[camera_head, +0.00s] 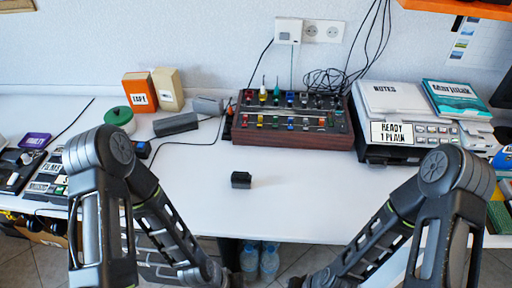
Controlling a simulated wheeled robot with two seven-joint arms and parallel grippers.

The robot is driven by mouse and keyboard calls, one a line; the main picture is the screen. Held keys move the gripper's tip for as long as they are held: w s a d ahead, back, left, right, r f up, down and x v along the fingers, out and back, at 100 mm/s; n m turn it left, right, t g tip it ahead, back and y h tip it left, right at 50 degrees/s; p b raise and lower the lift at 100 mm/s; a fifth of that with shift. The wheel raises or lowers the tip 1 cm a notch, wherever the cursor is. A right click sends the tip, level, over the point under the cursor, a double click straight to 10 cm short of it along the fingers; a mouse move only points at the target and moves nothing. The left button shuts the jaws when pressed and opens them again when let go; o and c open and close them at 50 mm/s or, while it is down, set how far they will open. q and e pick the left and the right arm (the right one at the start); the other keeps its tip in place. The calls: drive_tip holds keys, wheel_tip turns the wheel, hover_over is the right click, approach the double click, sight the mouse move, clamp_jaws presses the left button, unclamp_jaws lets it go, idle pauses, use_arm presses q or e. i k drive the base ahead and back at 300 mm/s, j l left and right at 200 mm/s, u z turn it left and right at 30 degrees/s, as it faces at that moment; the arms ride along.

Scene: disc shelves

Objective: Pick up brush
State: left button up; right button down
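A small dark block (241,180), which looks like the brush, lies alone on the white table (300,205), near the middle of its front half. Its top looks black, and fine detail is too small to tell. Nothing touches it. My two arms come in from the lower left and lower right, and their forearms slope down toward the bottom middle of the picture, in front of the table edge. The fingers of both grippers are out of view below the frame, so neither hand shows near the block.
Behind the block stands a wood-sided mixer (292,138) with coloured knobs. A grey printer-like machine (405,145) is at right. A grey block (176,124), green round case (118,115) and orange box (140,92) are at left. The table around the dark block is clear.

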sight(239, 180)
drive_tip(key=j+z, duration=0.2)
drive_tip(key=z, duration=1.15)
drive_tip(key=k+j+z, duration=0.2)
drive_tip(key=z, duration=0.15)
drive_tip(key=k+j+z, duration=0.55)
drive_tip(key=z, duration=0.15)
drive_tip(key=k+j, duration=0.25)
drive_tip(key=k, duration=0.3)
drive_tip(key=z, duration=0.05)
